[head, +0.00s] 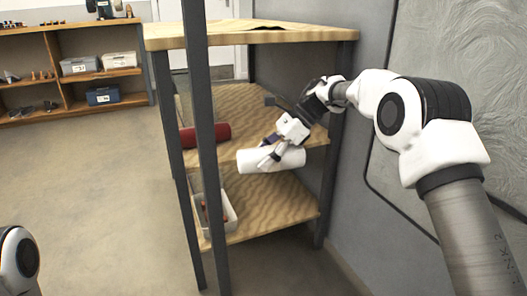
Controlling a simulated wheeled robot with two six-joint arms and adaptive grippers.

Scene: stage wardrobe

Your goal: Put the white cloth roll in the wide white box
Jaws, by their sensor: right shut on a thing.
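The white cloth roll (258,162) lies roughly level at the front edge of the middle shelf, in front of the gap above the lower shelf. My right gripper (271,152) reaches in from the right and is shut on the roll. Its fingers cover part of the roll's middle. A white box (231,218) stands on the lower shelf at the left, partly hidden by a dark post. Some reddish things show inside it. I cannot tell whether it is the wide white box. My left gripper is out of view.
The shelf unit has dark posts (206,150) and wooden boards. A dark red roll (205,135) lies on the middle shelf. The right part of the lower shelf (275,198) is clear. A grey wall stands at the right. Another shelf with boxes (80,66) stands far left.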

